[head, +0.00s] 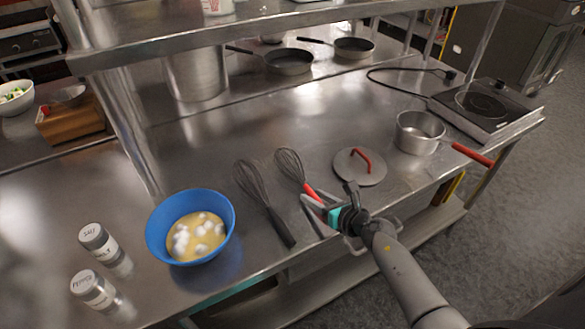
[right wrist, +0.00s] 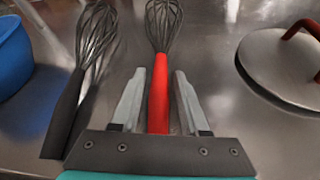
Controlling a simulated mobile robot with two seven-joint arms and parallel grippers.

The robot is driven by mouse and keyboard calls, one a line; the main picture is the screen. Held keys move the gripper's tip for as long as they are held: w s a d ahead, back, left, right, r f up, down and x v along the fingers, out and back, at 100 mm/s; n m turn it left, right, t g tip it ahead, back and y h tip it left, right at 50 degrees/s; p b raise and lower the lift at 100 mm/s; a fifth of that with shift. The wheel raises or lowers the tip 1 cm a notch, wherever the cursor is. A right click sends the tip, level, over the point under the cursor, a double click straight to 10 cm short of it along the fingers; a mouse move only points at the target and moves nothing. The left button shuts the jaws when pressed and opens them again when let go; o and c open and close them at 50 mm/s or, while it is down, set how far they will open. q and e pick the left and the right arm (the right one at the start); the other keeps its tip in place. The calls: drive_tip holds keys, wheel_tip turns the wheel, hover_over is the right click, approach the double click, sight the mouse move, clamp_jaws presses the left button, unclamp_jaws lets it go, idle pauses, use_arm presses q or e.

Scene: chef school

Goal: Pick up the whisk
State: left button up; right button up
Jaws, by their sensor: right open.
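Two whisks lie on the steel counter. One has a red handle (head: 312,191) and a wire head (head: 289,164); the other is a black-handled whisk (head: 262,200) to its left. My right gripper (head: 322,206) is open at the red handle. In the right wrist view the red-handled whisk (right wrist: 159,95) has its handle between the two open fingers (right wrist: 158,98), with a gap on each side. The handle's near end is hidden by the gripper body. The black-handled whisk (right wrist: 82,70) lies left of the fingers. My left gripper is not in view.
A blue bowl (head: 155,235) with yellow and white contents stands at left, beside salt (head: 99,241) and pepper (head: 92,288) shakers. A lid (head: 349,172) with a red handle lies right of the whisks, near a saucepan (head: 416,137). A shelf (head: 250,27) overhangs the counter's back.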

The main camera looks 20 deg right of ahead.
clamp_jaws()
drive_tip(key=shift+r, duration=0.15)
idle(0.4)
